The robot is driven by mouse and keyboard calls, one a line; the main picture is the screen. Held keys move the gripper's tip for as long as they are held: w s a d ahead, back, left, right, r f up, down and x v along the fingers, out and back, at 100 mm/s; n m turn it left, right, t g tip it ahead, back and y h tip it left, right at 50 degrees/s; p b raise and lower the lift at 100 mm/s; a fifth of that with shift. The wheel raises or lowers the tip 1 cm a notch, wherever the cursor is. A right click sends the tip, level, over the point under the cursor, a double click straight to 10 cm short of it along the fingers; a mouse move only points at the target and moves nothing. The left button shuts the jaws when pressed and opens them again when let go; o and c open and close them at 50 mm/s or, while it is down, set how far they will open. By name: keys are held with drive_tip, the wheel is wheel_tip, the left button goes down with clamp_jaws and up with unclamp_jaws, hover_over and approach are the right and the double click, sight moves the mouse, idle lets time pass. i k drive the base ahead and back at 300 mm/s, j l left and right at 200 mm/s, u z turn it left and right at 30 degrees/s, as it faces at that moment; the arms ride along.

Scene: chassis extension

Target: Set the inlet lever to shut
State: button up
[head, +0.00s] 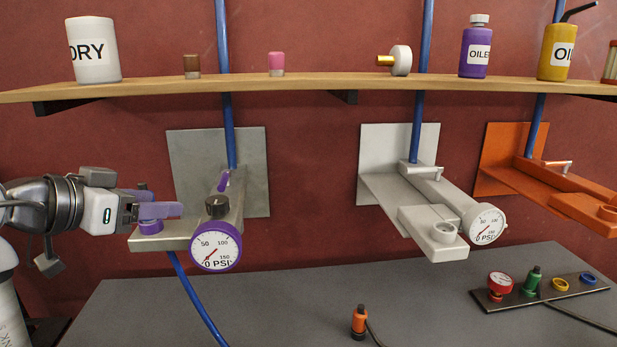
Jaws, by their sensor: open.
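The left station has a grey body with a purple-rimmed pressure gauge (215,250) and a black knob (217,206). Its small purple lever (223,181) sits behind the knob, below the blue pipe, and lies roughly along the body. Part of this lever is hidden by the knob. My gripper (164,203) is open, left of the lever and apart from it, with purple-grey fingers pointing right. It appears in front of or above the body's left block (168,242); the gap is unclear. I see nothing held.
A white station (418,190) and an orange station (540,180) stand to the right, each with a crosswise lever. A wooden shelf (320,86) with bottles runs above. An orange-topped plug (359,322) and a strip of coloured caps (540,291) are on the grey bench.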

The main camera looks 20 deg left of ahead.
sight(225, 183)
drive_tip(key=k+j, duration=0.1)
drive_tip(key=k, duration=0.9)
